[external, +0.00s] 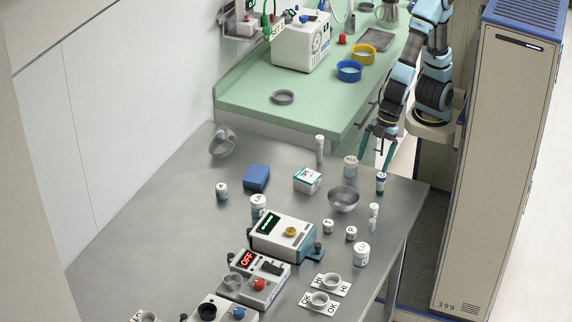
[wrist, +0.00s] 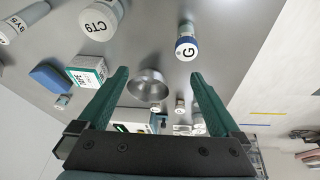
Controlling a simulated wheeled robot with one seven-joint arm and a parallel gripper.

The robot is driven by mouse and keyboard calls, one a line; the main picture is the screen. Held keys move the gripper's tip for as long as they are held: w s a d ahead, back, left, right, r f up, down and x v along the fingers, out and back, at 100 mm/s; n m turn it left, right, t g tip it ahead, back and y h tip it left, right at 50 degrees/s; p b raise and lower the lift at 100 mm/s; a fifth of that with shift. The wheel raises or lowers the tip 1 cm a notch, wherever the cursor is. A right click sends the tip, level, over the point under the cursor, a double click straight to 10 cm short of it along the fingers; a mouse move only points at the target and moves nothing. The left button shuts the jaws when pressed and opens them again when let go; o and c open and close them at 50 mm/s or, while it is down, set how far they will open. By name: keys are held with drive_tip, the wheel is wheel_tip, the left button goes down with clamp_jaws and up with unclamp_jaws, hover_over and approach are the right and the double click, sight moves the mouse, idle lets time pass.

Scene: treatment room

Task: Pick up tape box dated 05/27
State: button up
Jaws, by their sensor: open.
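A small white box with a green stripe (external: 307,179) sits on the metal table near its back middle. It also shows in the wrist view (wrist: 87,71), just left of the left finger; dark print is on its face, too small to read as a date. My gripper (external: 376,160) is open and empty above the table's back right edge, to the right of the box and apart from it. In the wrist view my green fingers (wrist: 160,76) stand wide apart, with a metal bowl (wrist: 148,85) showing between them.
A white-capped jar (external: 350,166), a tall slim bottle (external: 320,148), a blue-banded vial (external: 381,182) and the bowl (external: 344,199) stand nearby. Devices (external: 283,238) fill the front. Bare table lies at left.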

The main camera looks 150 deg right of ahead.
drive_tip(key=w+d+f+m+t+h+b, duration=0.1)
drive_tip(key=w+d+t+b, duration=0.1)
drive_tip(key=w+d+b, duration=0.3)
drive_tip(key=w+d+f+t+h+b, duration=0.1)
drive_tip(key=w+d+t+b, duration=0.15)
drive_tip(key=d, duration=0.45)
drive_tip(key=r+t+b, duration=0.1)
drive_tip(key=t+b, duration=0.3)
drive_tip(key=b, duration=0.5)
hover_over(302, 184)
drive_tip(key=s+a, duration=0.1)
drive_tip(key=s, duration=0.1)
drive_tip(key=shift+s+g, duration=0.1)
drive_tip(key=shift+g, duration=0.15)
drive_tip(key=shift+s+d+n+y+b, duration=0.3)
drive_tip(key=shift+y+b, duration=0.1)
drive_tip(key=shift+y, duration=0.1)
wheel_tip(302, 184, down, 4)
drive_tip(key=b, duration=0.3)
wheel_tip(302, 184, down, 4)
drive_tip(key=b, duration=0.2)
drive_tip(key=shift+b, duration=0.3)
drive_tip(key=shift+w+d+f+b, duration=0.15)
drive_tip(key=shift+w+b, duration=0.15)
drive_tip(key=shift+w, duration=0.3)
drive_tip(key=shift+w+d+f+b, duration=0.15)
drive_tip(key=shift+w+b, duration=0.1)
drive_tip(key=shift+w, duration=0.3)
drive_tip(key=shift+w+r, duration=0.15)
drive_tip(key=c, duration=1.2)
